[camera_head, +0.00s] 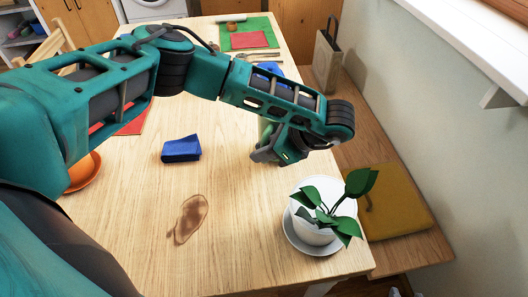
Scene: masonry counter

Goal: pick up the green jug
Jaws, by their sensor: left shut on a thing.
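My left arm reaches in from the left across the table, and its gripper (270,154) is low over the tabletop, right of centre. It is shut on the green jug (264,127). Only a small pale green part of the jug shows beside the gripper; the arm and wrist hide the rest. I cannot tell whether the jug touches the table. My right gripper is not in view.
A potted plant (318,226) on a saucer stands at the near right table edge. A folded blue cloth (181,149) and a brown stain (189,218) lie on the table (245,235). An orange bowl (84,172) is at left. A green mat (259,27) is at the far end.

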